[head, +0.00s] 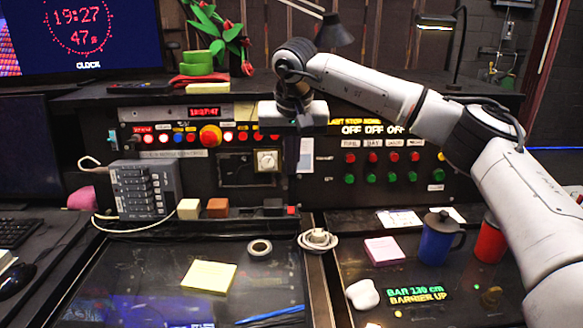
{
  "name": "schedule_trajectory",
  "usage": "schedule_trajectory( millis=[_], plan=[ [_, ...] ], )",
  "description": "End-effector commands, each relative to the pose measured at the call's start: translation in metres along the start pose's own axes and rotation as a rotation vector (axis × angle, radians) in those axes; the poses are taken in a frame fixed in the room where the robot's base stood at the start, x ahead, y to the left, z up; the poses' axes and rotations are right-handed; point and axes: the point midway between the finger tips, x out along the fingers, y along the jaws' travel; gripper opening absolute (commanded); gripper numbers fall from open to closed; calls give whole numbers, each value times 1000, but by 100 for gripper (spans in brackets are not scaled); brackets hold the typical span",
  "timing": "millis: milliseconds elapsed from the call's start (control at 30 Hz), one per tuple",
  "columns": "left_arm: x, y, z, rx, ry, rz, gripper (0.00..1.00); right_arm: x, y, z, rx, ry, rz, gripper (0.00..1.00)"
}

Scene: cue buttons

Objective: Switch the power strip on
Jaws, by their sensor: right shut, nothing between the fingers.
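The power strip (262,211) looks like a low dark bar lying at the back of the desk, below the control panel. A small red switch (291,210) sits at its right end; I cannot tell its on or off position. My right gripper (291,190) comes in from the right and points straight down, its dark fingers shut and empty. The fingertips are just above or behind the red switch; against the dark panel I cannot tell whether they touch it. My left gripper is out of view.
A grey switch unit (146,190) with a pale cable stands at left, beside a cream cube (189,209) and a brown cube (217,208). A white dish (317,240) lies right of the strip. A blue mug (437,238) and red mug (489,240) stand under my right arm.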

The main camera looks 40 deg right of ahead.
Motion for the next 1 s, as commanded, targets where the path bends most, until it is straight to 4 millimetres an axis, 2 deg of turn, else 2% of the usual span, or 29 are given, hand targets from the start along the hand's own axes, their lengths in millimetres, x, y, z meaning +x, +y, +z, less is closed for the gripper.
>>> schedule_trajectory(
  millis=[267, 567, 1000],
  plan=[
    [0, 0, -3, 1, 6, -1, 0, 1, -1, -2, -3, -1, 0, 0],
    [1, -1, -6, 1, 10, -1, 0, 2, 2, -12, -3, -6, 1, 0],
    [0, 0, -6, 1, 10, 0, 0, 4, 3, -13, -2, -7, 3, 0]
  ],
)
